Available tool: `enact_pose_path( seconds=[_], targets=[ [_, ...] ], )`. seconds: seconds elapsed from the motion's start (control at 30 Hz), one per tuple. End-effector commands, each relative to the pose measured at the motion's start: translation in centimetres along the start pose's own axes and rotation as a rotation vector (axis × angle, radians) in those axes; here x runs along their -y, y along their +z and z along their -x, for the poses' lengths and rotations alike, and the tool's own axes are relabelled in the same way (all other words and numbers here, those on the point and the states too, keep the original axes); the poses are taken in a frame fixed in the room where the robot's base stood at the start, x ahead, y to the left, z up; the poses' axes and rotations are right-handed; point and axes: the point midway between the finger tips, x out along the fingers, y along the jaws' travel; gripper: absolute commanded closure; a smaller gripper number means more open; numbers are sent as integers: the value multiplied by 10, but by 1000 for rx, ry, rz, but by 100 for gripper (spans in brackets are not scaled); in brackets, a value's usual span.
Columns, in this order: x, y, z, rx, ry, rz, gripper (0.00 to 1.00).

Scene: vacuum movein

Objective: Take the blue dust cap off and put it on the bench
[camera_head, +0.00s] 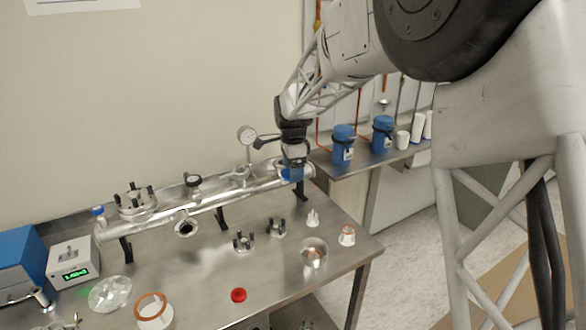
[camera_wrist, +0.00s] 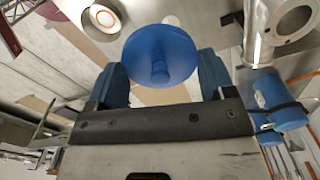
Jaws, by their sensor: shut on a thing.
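The blue dust cap (camera_wrist: 160,52) is a round disc with a small knob at its centre. It sits between the two blue fingers of my gripper (camera_wrist: 161,78), which is shut on it. In the head view the cap (camera_head: 291,174) and my gripper (camera_head: 294,160) are at the right end of the silver pipe (camera_head: 215,203). In the wrist view a metal pipe flange (camera_wrist: 291,18) shows to the right, apart from the cap. The steel bench (camera_head: 200,270) lies below the pipe. The far side of the cap is hidden.
On the bench are a steel bowl (camera_head: 314,252), a red cap (camera_head: 239,295), black-legged clamps (camera_head: 244,241), an orange-rimmed white cup (camera_head: 153,312) and a crumpled clear bag (camera_head: 110,293). Blue canisters (camera_head: 343,147) stand on the shelf behind. Bare bench shows around the red cap.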

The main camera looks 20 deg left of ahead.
Motion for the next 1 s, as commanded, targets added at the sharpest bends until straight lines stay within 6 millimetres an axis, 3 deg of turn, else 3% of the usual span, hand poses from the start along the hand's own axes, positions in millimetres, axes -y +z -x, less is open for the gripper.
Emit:
enact_pose_path(
  seconds=[1.0],
  targets=[
    [0, 0, 28, 0, 0, 0, 55]
  ],
)
